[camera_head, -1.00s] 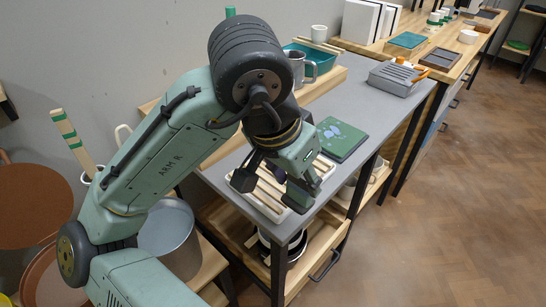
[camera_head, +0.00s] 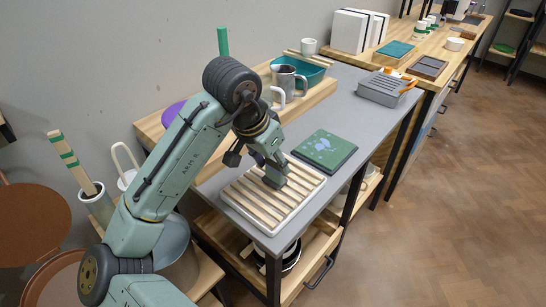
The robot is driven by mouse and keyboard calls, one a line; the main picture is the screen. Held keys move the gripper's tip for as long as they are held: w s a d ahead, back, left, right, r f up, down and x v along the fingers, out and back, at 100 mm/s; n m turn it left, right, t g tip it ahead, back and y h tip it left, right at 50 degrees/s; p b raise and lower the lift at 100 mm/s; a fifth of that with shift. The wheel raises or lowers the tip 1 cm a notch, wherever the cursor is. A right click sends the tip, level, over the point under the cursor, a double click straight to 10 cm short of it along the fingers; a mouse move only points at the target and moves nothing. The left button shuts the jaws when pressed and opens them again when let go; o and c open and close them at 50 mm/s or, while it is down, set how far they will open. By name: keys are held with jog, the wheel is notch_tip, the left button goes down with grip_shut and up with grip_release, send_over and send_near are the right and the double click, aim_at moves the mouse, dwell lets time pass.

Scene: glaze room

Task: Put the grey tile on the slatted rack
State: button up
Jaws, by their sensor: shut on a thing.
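The slatted rack (camera_head: 248,206), pale wooden slats in a light frame, lies on the near end of the grey table. My gripper (camera_head: 266,168) is over the rack's far half, pointing down, and is shut on the grey tile (camera_head: 275,178). The tile shows only as a small grey-green piece at the fingertips, partly hidden by my gripper. I cannot tell whether it touches the slats. Most of the slats are bare.
A green patterned tile (camera_head: 325,150) lies right of the rack on the grey table (camera_head: 345,97). A grey slotted box (camera_head: 388,89) stands farther back. A wooden riser (camera_head: 305,102) along the wall holds a metal jug (camera_head: 288,82) and a teal tub (camera_head: 311,71). The table's middle is clear.

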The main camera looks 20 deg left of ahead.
jog(key=shift+f, duration=0.1)
jog(key=shift+f, duration=0.15)
jog(key=o, duration=1.2)
jog(key=b+v, duration=0.1)
jog(key=v, duration=1.1)
jog(key=shift+r+b, duration=0.2)
jog(key=shift+b, duration=0.1)
